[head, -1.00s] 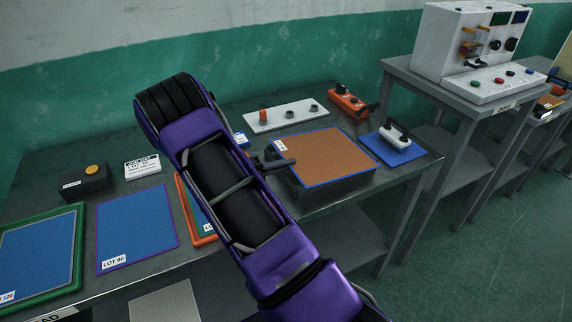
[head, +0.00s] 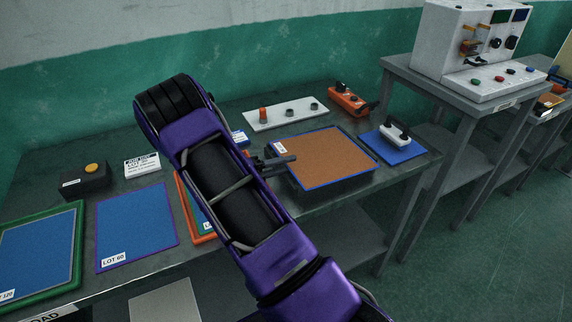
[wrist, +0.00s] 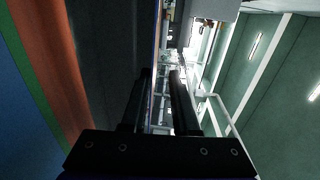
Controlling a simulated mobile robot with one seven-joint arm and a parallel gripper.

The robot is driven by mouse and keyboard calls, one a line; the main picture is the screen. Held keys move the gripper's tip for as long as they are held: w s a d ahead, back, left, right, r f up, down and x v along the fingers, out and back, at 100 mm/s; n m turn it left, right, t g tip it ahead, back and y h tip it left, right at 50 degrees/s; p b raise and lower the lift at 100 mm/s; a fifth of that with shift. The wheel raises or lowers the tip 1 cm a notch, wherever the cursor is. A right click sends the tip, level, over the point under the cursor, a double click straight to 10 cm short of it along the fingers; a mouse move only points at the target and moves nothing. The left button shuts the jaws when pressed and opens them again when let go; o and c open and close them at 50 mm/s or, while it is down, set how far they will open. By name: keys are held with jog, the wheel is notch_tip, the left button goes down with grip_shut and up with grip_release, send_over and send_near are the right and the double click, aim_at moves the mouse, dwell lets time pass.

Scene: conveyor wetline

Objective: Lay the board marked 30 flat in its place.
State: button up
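A brown board with a blue edge (head: 330,158) lies level at the right of the bench in the head view. It bears a small white label whose print is too small to read. My gripper (head: 284,161) is at the board's left edge, with one finger over that edge. In the wrist view my gripper (wrist: 160,78) has a clear gap between its two fingers. A thin blue line, perhaps the board's edge, runs just beyond them.
A blue pad with a white-handled tool (head: 398,136) is just right of the board. A white plate with knobs (head: 285,113) and an orange box (head: 346,99) stand behind. An orange frame (head: 190,215), a LOT 60 panel (head: 135,225) and a green frame (head: 80,225) are left.

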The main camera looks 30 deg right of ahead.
jog(key=shift+a, duration=0.1)
jog(key=shift+w+a+r+p, duration=0.1)
jog(key=shift+a+p, duration=0.25)
jog(key=shift+a, duration=1)
jog(key=shift+w+a+r+p, duration=0.1)
jog(key=shift+a+p, duration=0.2)
jog(key=shift+a, duration=1)
jog(key=o, duration=0.6)
jog(key=a, duration=0.5)
jog(key=a+r, duration=0.1)
jog(key=a, duration=1.1)
jog(key=shift+w+a+r+b, duration=0.15)
jog(key=shift+w+r+b, duration=0.15)
jog(key=shift+w+b, duration=0.1)
